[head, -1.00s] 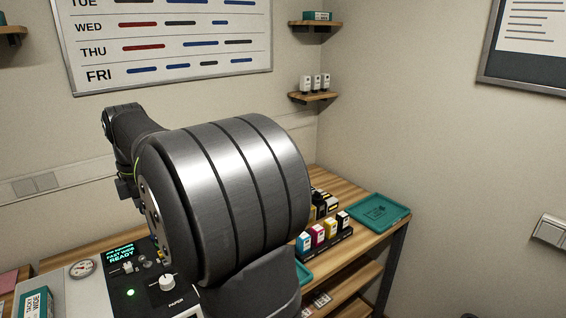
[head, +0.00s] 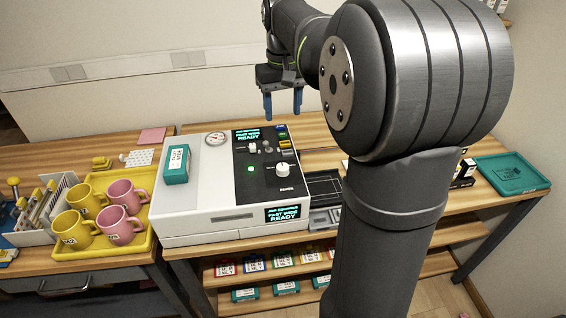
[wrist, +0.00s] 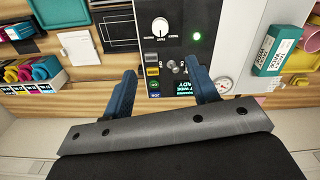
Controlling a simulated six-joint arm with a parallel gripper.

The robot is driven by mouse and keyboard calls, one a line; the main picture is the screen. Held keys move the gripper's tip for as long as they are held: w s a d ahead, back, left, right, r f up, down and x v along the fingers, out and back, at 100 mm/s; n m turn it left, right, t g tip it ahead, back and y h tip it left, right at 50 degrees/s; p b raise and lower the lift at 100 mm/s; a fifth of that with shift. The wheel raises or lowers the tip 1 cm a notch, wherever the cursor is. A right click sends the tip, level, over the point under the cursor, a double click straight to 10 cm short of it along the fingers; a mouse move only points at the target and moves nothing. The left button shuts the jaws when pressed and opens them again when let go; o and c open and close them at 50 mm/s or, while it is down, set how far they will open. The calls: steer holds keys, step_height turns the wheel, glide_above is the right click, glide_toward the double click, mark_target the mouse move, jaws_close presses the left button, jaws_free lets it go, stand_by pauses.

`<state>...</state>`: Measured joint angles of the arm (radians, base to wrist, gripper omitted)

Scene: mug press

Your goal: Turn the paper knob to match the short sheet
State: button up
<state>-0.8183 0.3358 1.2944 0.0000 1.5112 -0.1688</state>
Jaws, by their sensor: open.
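The white paper knob (head: 283,167) sits on the dark control panel of the white press (head: 192,209), with its label in front of it. In the wrist view the paper knob (wrist: 159,28) is a white dial with a small pointer mark and small labels around it. My gripper (head: 283,112) has blue fingers, open and empty, hanging above and behind the panel. In the wrist view my gripper (wrist: 159,82) is apart from the knob, with the panel's buttons between the fingers. I cannot make out a short sheet for certain.
A teal box (head: 175,165) stands on the press. A yellow tray (head: 95,254) holds several mugs at left. A teal tray (head: 512,172) lies at right. My arm hides part of the table.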

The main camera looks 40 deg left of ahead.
steer(key=m, duration=1)
glide_toward(283, 167)
step_height(283, 167, down, 9)
steer(key=shift+r, duration=0.15)
steer(key=c, duration=1)
